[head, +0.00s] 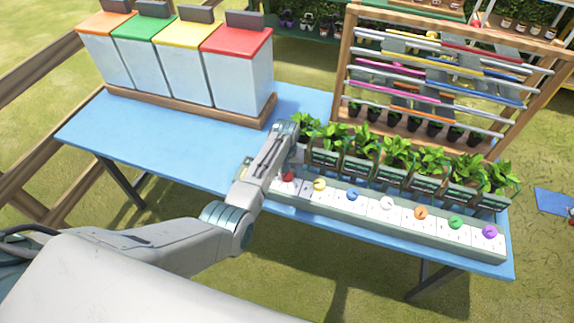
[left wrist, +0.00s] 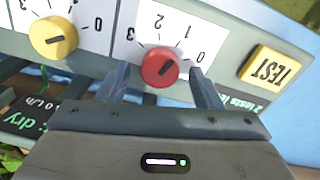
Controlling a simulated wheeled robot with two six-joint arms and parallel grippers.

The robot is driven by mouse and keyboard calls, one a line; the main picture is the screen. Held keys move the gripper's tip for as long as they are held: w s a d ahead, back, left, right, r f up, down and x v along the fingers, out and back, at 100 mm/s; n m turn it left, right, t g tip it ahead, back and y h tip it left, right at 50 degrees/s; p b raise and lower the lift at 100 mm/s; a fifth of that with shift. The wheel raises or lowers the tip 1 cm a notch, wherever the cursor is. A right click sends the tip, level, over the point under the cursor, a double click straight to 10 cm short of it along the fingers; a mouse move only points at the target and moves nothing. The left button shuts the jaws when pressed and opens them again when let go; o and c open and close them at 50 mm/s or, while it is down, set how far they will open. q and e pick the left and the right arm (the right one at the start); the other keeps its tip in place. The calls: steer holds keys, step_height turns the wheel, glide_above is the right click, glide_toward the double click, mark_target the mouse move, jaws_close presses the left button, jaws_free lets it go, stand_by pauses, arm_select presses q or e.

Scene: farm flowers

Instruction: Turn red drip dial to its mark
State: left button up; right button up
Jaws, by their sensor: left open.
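The red drip dial (head: 288,177) is at the left end of the row of dials on the long grey panel in the head view, partly hidden by my left gripper (head: 283,166). In the left wrist view the red dial (left wrist: 160,66) sits on a white scale plate with the numbers 0, 1 and 2 upside down. Its dark pointer line slants to the upper right in that view. My left gripper (left wrist: 160,75) is open, with one finger on each side of the dial and a gap visible on both sides. My right gripper is in neither view.
A yellow dial (left wrist: 53,36) is beside the red one, and a yellow TEST button (left wrist: 269,68) is on its other side. Potted plants (head: 395,155) stand behind the panel. Lidded bins (head: 238,75) stand on the blue table (head: 170,150), with clear tabletop before them.

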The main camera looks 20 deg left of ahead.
arm_select(q)
step_height(320, 180, up, 10)
steer(key=b, duration=0.2)
steer(key=shift+r+b, duration=0.25)
steer(key=shift+b, duration=0.1)
steer(key=shift+a, duration=0.1)
